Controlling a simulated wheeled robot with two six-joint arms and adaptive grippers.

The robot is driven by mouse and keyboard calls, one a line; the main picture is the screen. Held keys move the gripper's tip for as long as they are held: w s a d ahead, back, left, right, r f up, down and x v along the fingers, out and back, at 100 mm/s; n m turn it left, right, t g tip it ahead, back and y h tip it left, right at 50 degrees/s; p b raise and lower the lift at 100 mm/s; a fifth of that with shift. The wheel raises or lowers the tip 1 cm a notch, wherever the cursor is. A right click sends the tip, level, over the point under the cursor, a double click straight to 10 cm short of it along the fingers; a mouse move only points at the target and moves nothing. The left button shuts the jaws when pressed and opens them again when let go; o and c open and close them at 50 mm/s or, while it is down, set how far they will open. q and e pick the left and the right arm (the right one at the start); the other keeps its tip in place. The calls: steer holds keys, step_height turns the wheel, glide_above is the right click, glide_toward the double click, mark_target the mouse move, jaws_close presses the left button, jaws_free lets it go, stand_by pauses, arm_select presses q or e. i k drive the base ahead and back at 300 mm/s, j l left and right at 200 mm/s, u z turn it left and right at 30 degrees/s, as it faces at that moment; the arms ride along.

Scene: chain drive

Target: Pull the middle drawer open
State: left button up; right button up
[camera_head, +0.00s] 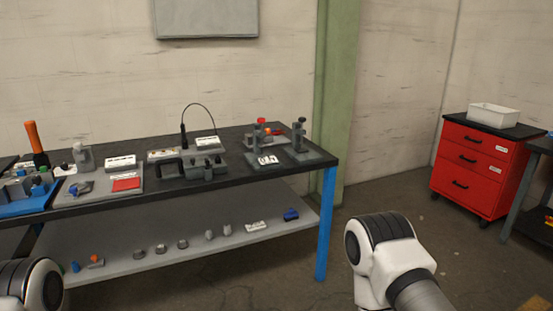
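A red drawer cabinet (468,168) on casters stands at the right, with three drawers stacked one above another. Its middle drawer (473,163) has a black handle and a small white label, and its front looks flush with the others. All three drawers appear closed. My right arm reaches up from the bottom right of centre, apart from the cabinet, and my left arm shows at the bottom left corner. Only arm links are visible; neither gripper's fingers are in the picture.
A workbench (308,167) with fixtures, tools and a lower shelf (200,247) fills the left and centre. A white bin (493,115) sits on the cabinet's black top. Another dark table (541,146) stands close to the cabinet's right. The floor before the cabinet is mostly clear.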

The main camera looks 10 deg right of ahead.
mark_target(492, 168)
steer(key=i+l+z, duration=0.2)
steer(key=i+z, duration=0.25)
steer(key=i+l+z, duration=0.1)
steer(key=i+z, duration=0.2)
steer(key=z, duration=0.2)
steer(key=i+z, duration=0.45)
steer(key=i+j+z, duration=0.25)
steer(key=z, duration=0.2)
steer(key=i+l, duration=0.15)
steer(key=i, duration=0.85)
steer(key=i+l+z, duration=0.1)
steer(key=i, duration=0.95)
steer(key=i+j, duration=0.15)
steer(key=i, duration=2.45)
steer(key=l+z, duration=0.05)
steer(key=l, duration=0.05)
